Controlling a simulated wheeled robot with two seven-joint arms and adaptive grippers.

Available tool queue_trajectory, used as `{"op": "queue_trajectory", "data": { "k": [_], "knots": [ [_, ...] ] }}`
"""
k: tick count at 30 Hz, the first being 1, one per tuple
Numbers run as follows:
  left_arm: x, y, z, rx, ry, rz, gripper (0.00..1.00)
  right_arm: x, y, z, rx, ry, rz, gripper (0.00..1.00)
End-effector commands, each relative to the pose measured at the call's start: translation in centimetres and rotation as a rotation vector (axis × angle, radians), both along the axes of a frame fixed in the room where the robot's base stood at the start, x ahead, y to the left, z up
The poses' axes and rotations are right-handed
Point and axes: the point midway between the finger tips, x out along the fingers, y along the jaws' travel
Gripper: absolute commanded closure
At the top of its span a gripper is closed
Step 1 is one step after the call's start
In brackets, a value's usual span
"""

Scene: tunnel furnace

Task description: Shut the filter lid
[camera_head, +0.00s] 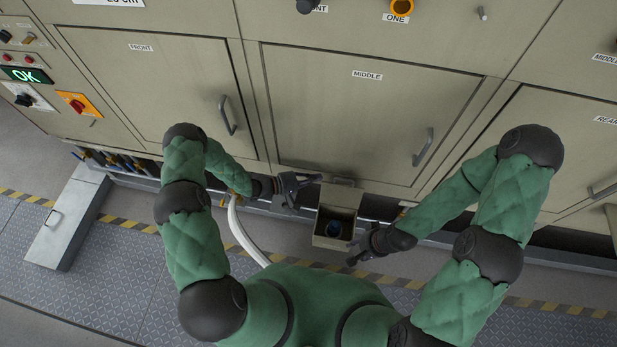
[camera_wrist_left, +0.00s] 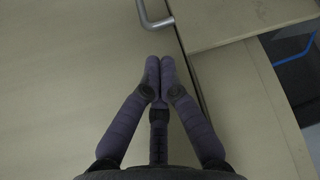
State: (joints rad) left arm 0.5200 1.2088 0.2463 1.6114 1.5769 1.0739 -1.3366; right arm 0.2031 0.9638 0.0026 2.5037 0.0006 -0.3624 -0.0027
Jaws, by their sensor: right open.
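The filter box (camera_head: 333,240) is a small beige housing low in front of the middle cabinet door in the head view. Its top is open, showing a dark inside with something blue in it. A beige flap, seemingly its lid (camera_head: 341,197), stands raised at its cabinet side. My left gripper (camera_head: 306,181) is just left of the raised flap; contact cannot be told. In the left wrist view its fingertips (camera_wrist_left: 160,66) are together with nothing between them, near a grey handle (camera_wrist_left: 157,18). My right gripper (camera_head: 357,252) is open and empty, right of the box.
The front door (camera_head: 150,80) and middle door (camera_head: 350,110) are shut, with protruding handles. A white hose (camera_head: 240,232) curves left of the box. A grey metal box (camera_head: 65,225) stands on the floor at the left. The floor has a striped edge.

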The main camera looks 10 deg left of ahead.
Motion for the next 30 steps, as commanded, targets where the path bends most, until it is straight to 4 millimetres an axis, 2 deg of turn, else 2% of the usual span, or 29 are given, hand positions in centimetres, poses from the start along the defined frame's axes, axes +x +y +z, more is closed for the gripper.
{"op": "queue_trajectory", "data": {
  "k": [1,6,12,30],
  "knots": [
    [0.4,-1.0,-0.2,0.0,0.0,-0.003,1.0,0.0,0.0,-0.1,0.0,0.0,0.0,0.59],
    [1.6,-3.2,-0.7,0.0,0.001,-0.003,1.0,0.0,0.0,-0.3,0.0,-0.001,0.0,0.59],
    [2.5,-4.6,-1.1,0.001,0.002,-0.001,1.0,0.0,0.0,-0.4,0.0,-0.001,0.001,0.59],
    [2.5,-4.5,-1.1,0.0,-0.017,0.001,1.0,0.0,0.0,-0.6,0.0,-0.001,0.001,0.59]
  ]
}}
